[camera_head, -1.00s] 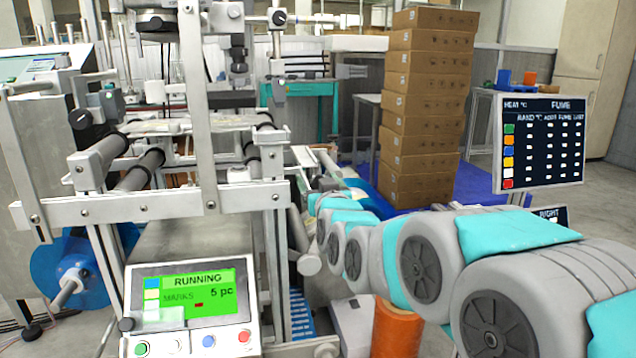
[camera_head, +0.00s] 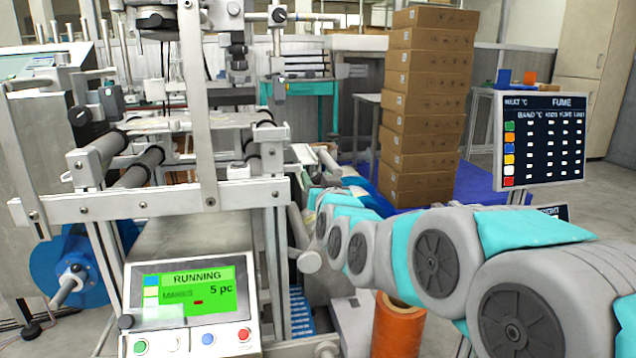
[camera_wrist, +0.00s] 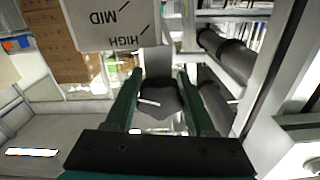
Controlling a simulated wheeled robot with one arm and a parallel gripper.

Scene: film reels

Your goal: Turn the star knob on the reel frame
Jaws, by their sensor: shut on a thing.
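The dark star knob (camera_wrist: 162,99) is in the middle of the wrist view, with a short white mark on it. My gripper (camera_wrist: 160,82) has its two green fingers on either side of the knob and is shut on it. A white scale plate (camera_wrist: 112,22) behind the knob reads MID and HIGH, upside down in this view. In the head view the reel frame (camera_head: 150,203) stands at the left, and my arm reaches toward it from the right. My gripper and the knob cannot be made out there.
A control panel (camera_head: 190,300) with a green RUNNING display is at the frame's front. Black rollers (camera_wrist: 226,55) lie close right of my gripper. A box stack (camera_head: 425,110) and a dark sign (camera_head: 540,142) stand beyond my arm. An orange roll (camera_head: 398,325) is below it.

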